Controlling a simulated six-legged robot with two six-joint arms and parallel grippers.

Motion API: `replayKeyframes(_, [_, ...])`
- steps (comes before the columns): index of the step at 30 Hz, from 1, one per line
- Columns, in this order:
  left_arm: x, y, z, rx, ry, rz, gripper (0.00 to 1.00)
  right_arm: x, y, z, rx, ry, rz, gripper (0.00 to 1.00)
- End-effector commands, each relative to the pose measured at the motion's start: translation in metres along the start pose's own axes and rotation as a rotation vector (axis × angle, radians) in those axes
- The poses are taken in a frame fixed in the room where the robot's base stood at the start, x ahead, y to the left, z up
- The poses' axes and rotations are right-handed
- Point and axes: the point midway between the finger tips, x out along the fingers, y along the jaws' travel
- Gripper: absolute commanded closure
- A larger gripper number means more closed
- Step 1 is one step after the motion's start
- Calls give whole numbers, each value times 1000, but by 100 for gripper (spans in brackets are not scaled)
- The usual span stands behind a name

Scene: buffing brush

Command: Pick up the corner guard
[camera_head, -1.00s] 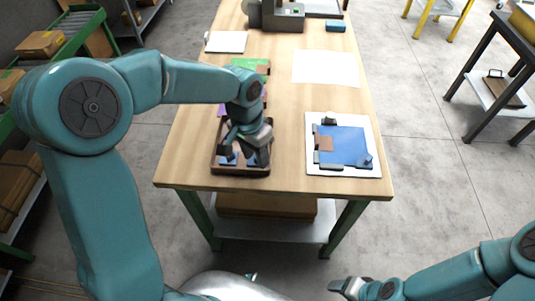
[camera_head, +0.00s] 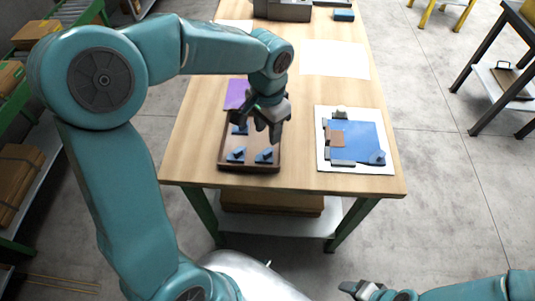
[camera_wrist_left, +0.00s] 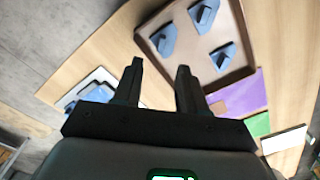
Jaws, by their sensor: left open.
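Three blue corner guards lie in a brown tray (camera_head: 222,150): one at the back (camera_head: 240,129), one at front left (camera_head: 236,155) and one at front right (camera_head: 265,156). The left wrist view shows all three, the nearest (camera_wrist_left: 223,56) right of the fingers. My left gripper (camera_head: 267,128) is open and empty above the tray's right side; its fingers (camera_wrist_left: 160,80) stand apart with nothing between them. A similar blue piece (camera_head: 377,158) sits at the front right corner of a blue plate (camera_head: 358,138). My right gripper (camera_head: 358,288) is low at the bottom edge.
The blue plate lies on a white board (camera_head: 385,167) right of the tray, with grey blocks and a brown block along its edges. A purple sheet (camera_head: 236,93) lies behind the tray and a white sheet (camera_head: 335,59) farther back. Wooden table (camera_head: 300,150) is bare between tray and board.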

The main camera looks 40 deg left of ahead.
Motion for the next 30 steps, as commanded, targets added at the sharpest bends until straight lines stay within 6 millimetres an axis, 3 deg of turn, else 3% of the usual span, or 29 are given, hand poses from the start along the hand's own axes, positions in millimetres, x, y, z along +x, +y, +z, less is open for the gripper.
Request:
replayKeyframes(3, [27, 0, 1, -1, -5, 2, 58, 2, 1, 0, 0, 0, 0, 35])
replayKeyframes(11, [50, -2, -1, 1, -2, 2, 58, 3, 1, 0, 0, 0, 0, 35])
replayKeyframes(18, [88, -5, -2, 3, -4, 2, 58, 2, 1, 0, 0, 0, 0, 35])
replayKeyframes(28, [98, -5, -3, 3, 1, 1, 58, 2, 1, 0, 0, 0, 0, 35])
replayKeyframes(29, [98, -5, -3, 3, 1, 1, 62, 2, 1, 0, 0, 0, 0, 35])
replayKeyframes(30, [98, -5, -3, 3, 1, 1, 75, 2, 1, 0, 0, 0, 0, 35])
